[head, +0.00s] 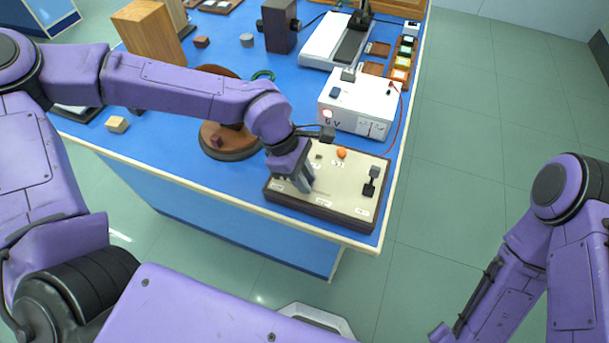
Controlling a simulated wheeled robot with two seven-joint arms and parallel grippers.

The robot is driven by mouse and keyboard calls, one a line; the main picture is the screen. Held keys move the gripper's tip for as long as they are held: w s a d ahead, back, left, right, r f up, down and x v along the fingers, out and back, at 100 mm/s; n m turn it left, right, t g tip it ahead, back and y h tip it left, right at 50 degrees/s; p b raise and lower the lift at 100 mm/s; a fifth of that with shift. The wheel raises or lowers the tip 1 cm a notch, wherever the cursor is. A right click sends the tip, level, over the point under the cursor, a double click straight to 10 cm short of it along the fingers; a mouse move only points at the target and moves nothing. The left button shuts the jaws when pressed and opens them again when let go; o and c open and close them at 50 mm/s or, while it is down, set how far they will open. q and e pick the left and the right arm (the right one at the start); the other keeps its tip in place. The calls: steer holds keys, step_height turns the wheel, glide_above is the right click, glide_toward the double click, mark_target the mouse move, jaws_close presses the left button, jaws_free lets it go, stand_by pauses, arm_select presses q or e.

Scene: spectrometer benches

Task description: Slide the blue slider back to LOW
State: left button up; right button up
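A cream control panel (335,200) in a dark frame lies at the near right corner of the blue bench. It has an orange knob (341,153), a black lever switch (371,182) on its right side and small white labels. My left gripper (303,184) points down over the left part of the panel. Its fingers look close together, but I cannot tell whether they are shut or hold anything. I see no blue slider; the gripper covers that part of the panel. My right arm shows at the right, with its gripper out of view.
A white power supply box (358,103) with a red cable stands just behind the panel. A round brown turntable (229,141) is left of it, under my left arm. A wooden block (150,35) and a white instrument (335,40) stand farther back. The floor right of the bench is clear.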

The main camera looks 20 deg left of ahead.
arm_select(q)
steer(key=shift+a+r+p, duration=0.3)
steer(key=shift+a+p, duration=0.2)
steer(key=shift+p, duration=0.3)
steer(key=shift+a+r+p, duration=0.25)
steer(key=shift+a+p, duration=0.25)
steer(key=shift+p, duration=0.25)
jaws_close()
steer(key=a+p, duration=0.2)
steer(key=a, duration=0.1)
steer(key=a+p, duration=0.1)
steer(key=shift+w+a+f, duration=0.1)
steer(key=shift+a+f, duration=0.15)
steer(key=shift+a, duration=0.1)
steer(key=shift+w+f, duration=0.1)
steer(key=shift+f, duration=0.1)
steer(key=o, duration=0.9)
jaws_free()
steer(key=shift+c, duration=0.2)
steer(key=shift+a+f, duration=0.1)
steer(key=shift+a, duration=0.05)
steer(key=shift+r, duration=0.2)
steer(key=v, duration=1)
steer(key=shift+a, duration=0.2)
